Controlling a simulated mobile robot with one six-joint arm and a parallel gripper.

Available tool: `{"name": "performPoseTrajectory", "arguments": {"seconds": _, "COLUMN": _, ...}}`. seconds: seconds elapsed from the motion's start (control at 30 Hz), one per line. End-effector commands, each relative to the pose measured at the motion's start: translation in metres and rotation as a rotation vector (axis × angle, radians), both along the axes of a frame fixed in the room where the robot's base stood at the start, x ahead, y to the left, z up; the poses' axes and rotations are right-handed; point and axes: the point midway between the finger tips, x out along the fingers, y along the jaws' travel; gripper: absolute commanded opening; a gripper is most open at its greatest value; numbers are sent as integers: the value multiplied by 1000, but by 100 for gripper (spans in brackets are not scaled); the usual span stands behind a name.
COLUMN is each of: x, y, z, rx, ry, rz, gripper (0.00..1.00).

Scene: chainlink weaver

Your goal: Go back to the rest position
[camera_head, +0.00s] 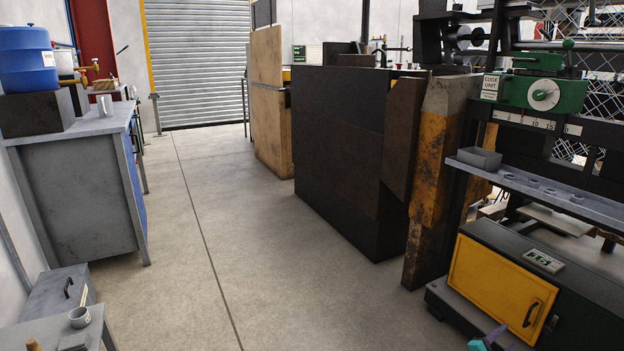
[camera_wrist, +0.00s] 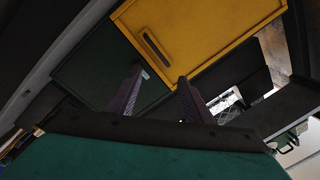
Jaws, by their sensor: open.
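My gripper (camera_wrist: 160,76) shows in the wrist view with its two dark purple fingers apart and nothing between them. Behind it are a dark green panel and a yellow cabinet door (camera_wrist: 190,35) with a dark handle, tilted in this view. In the head view, only a small teal and purple part of my gripper (camera_head: 492,337) shows at the bottom edge, in front of the machine's lower cabinet with the same yellow door (camera_head: 497,288). The rest of my arm is out of the head view. I cannot tell the exact gap between fingers and cabinet.
The machine's grey shelf (camera_head: 540,184) holds a small grey tray (camera_head: 479,158) and several rings. A dark metal-clad block (camera_head: 340,150) stands at centre. A grey workbench (camera_head: 75,190) and a small table with a mug (camera_head: 80,317) are left. The concrete floor (camera_head: 215,230) between is clear.

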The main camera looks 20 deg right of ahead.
Motion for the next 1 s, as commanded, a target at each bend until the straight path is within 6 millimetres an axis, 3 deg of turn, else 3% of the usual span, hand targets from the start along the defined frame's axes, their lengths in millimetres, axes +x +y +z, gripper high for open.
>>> {"name": "performPoseTrajectory", "arguments": {"seconds": 0.03, "x": 18, "y": 11, "z": 12, "rx": 3, "ry": 2, "rz": 26, "gripper": 46}}
{"name": "performPoseTrajectory", "arguments": {"seconds": 0.2, "x": 74, "y": 51, "z": 29, "rx": 15, "ry": 10, "rz": 111, "gripper": 46}}
{"name": "performPoseTrajectory", "arguments": {"seconds": 0.57, "x": 176, "y": 159, "z": 65, "rx": 39, "ry": 56, "rz": 315, "gripper": 46}}
{"name": "performPoseTrajectory", "arguments": {"seconds": 0.87, "x": 248, "y": 271, "z": 80, "rx": 108, "ry": 154, "rz": 546, "gripper": 46}}
{"name": "performPoseTrajectory", "arguments": {"seconds": 1.0, "x": 273, "y": 331, "z": 83, "rx": 152, "ry": 222, "rz": 668, "gripper": 46}}
